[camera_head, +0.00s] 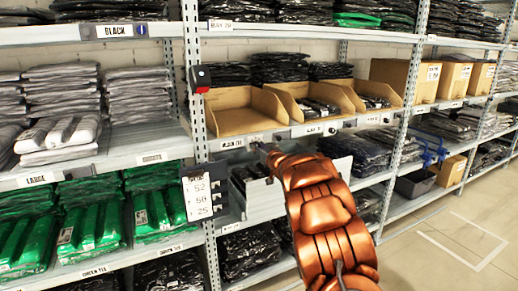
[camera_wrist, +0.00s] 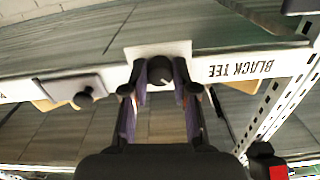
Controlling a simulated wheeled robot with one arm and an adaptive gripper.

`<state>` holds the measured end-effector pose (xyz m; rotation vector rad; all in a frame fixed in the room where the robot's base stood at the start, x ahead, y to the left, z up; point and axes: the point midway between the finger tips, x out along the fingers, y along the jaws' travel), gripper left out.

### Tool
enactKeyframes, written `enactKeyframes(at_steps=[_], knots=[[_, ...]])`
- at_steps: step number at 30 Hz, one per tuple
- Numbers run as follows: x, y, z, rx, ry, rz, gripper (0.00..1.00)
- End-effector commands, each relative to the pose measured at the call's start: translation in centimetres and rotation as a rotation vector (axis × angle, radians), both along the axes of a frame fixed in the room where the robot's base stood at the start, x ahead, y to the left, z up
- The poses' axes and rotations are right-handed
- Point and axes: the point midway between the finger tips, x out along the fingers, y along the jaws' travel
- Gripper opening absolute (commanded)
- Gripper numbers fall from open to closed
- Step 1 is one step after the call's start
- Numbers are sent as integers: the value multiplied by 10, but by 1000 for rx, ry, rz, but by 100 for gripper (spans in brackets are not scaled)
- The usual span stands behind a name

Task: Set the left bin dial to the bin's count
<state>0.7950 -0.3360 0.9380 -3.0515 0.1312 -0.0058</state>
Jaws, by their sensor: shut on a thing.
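The left bin (camera_head: 240,112) is an open cardboard bin on the middle shelf; its visible floor looks empty. Its dial (camera_wrist: 160,71) is a dark round knob with a pale pointer mark on a white plate, on the shelf's front edge. My gripper (camera_wrist: 160,86) has one finger on each side of the knob and is shut on it. In the head view my gripper (camera_head: 263,149) reaches the shelf edge just below the left bin and largely hides the dial. The dial's scale and the exact setting cannot be read.
Two more cardboard bins, the middle one (camera_head: 307,100) and the right one (camera_head: 368,94), hold dark packets. A black dial (camera_head: 333,130) sits below the middle bin. A board with numbers (camera_head: 203,194) and a red-and-black device (camera_head: 200,78) are on the left post. The aisle floor (camera_head: 450,245) is clear.

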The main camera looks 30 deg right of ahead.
Motion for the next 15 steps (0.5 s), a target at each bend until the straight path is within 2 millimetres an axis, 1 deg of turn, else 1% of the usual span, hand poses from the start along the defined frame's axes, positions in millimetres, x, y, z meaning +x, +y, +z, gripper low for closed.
enactKeyframes(at_steps=[2,10,15], knots=[[0,0,0,0,0,0,0],[0,0,0,-16,1,0,0],[0,0,-1,-80,8,0,0]])
